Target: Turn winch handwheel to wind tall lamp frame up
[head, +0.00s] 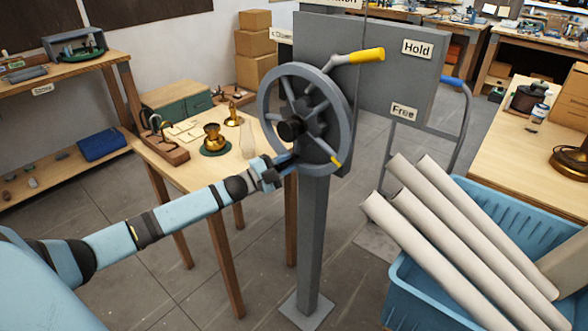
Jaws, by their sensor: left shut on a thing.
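The grey winch handwheel (264,111) has several spokes and stands upright on a grey post (312,240) with a square foot. A small yellow mark shows at its lower right. My left gripper (288,162) is at the lower part of the wheel and is shut on it; its fingertips are partly hidden against the rim and spokes. A lever with a yellow grip (367,56) sticks out above the wheel to the right, near the "Hold" label (417,48). A "Free" label (404,112) is lower on the same grey panel. I cannot make out the lamp frame. My right gripper is not in view.
A wooden table (190,178) with brass parts stands behind the wheel at left. A blue crate (410,290) of long pale tubes (440,245) is at lower right. Another bench (500,150) is at right. Grey floor is open around the post.

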